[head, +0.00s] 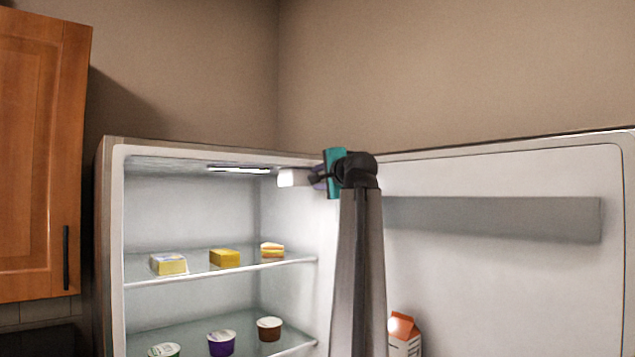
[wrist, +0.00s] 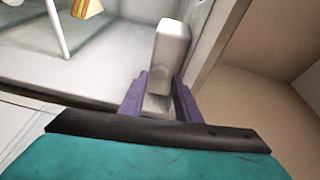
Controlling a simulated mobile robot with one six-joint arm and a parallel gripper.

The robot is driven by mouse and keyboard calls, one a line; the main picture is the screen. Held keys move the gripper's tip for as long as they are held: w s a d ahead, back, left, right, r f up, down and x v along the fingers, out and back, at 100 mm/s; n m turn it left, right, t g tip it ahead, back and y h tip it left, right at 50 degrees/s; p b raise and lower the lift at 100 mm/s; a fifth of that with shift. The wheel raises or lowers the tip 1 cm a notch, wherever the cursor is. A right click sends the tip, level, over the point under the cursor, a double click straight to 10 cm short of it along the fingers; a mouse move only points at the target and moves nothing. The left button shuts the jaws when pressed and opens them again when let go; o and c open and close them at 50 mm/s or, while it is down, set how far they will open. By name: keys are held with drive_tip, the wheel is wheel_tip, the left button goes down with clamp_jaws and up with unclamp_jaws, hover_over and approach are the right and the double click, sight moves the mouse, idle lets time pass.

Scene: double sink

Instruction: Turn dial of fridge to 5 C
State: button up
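The fridge (head: 112,250) stands open with its lit interior showing. A white box-shaped housing (head: 293,177) sits at the top right of the interior, by the ceiling light. In the wrist view this pale housing (wrist: 168,50) stands just beyond and between my fingertips. My gripper (head: 316,178) is at the housing's right side; its purple fingers also show in the wrist view (wrist: 158,92). The fingers are spread, one on each side of the housing's near end, and I cannot tell whether they touch it. The dial's markings and setting cannot be read.
The open fridge door (head: 500,290) spans the right, with a grey door shelf (head: 500,218). Glass shelves hold a butter tub (head: 168,264), cheese (head: 225,258), a cake slice (head: 272,250) and several cups. A carton (head: 403,335) stands low. A wooden cabinet (head: 40,150) is at left.

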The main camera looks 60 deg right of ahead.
drive_tip(key=p+v, duration=0.6)
drive_tip(key=v, duration=0.6)
drive_tip(key=shift+f, duration=0.2)
idle(0.6)
drive_tip(key=w+d+r+n+t+y+b, duration=0.2)
drive_tip(key=d+r+n, duration=0.4)
drive_tip(key=n, duration=0.5)
drive_tip(key=shift+w+r+n+t+y+b, duration=0.3)
drive_tip(key=shift+w+r+y+b, duration=0.2)
drive_tip(key=shift+w+r+b, duration=0.45)
